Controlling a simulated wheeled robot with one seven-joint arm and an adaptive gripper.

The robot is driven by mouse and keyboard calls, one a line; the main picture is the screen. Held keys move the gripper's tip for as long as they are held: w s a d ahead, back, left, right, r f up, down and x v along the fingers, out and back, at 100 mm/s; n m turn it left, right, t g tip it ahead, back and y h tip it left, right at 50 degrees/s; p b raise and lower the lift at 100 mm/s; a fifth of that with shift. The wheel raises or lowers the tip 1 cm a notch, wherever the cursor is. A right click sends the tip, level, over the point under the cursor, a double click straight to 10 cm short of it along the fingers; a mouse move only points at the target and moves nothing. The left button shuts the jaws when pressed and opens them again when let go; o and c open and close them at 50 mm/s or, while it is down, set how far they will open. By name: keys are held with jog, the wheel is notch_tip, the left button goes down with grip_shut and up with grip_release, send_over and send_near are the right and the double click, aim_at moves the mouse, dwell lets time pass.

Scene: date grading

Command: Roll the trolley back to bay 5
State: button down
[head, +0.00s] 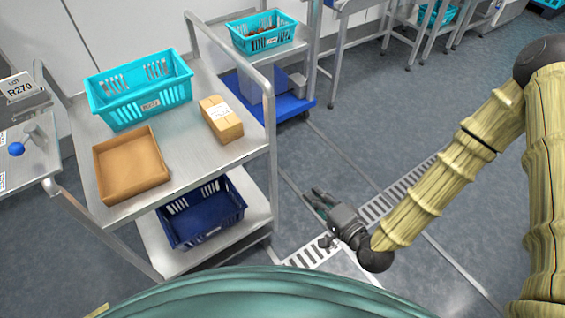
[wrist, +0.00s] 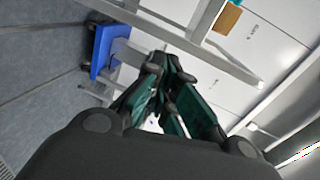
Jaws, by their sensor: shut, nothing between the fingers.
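The trolley (head: 255,150) is a two-shelf steel cart at the left of the head view, with upright tube handles at its ends. Its top holds a turquoise crate (head: 140,88), a brown tray (head: 131,165) and a small cardboard box (head: 221,119). A dark blue crate (head: 201,212) sits on its lower shelf. My gripper (head: 319,199) is shut and empty, to the right of the trolley and apart from it. In the wrist view its dark green fingers (wrist: 160,100) are together.
A blue wheeled base (head: 287,104) and a stand with a turquoise crate of dates (head: 264,32) are behind the trolley. A side table with a label R270 (head: 19,87) is at the left. A floor drain grate (head: 376,208) runs right of the trolley, with open floor beyond.

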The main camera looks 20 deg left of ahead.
jog(key=w+a+r+m+t+y+p, duration=0.1)
jog(key=w+a+r, duration=0.2)
jog(key=w+a, duration=0.7)
jog(key=shift+w+a+y, duration=0.3)
jog(key=shift+a+y, duration=0.1)
jog(key=shift+a, duration=0.85)
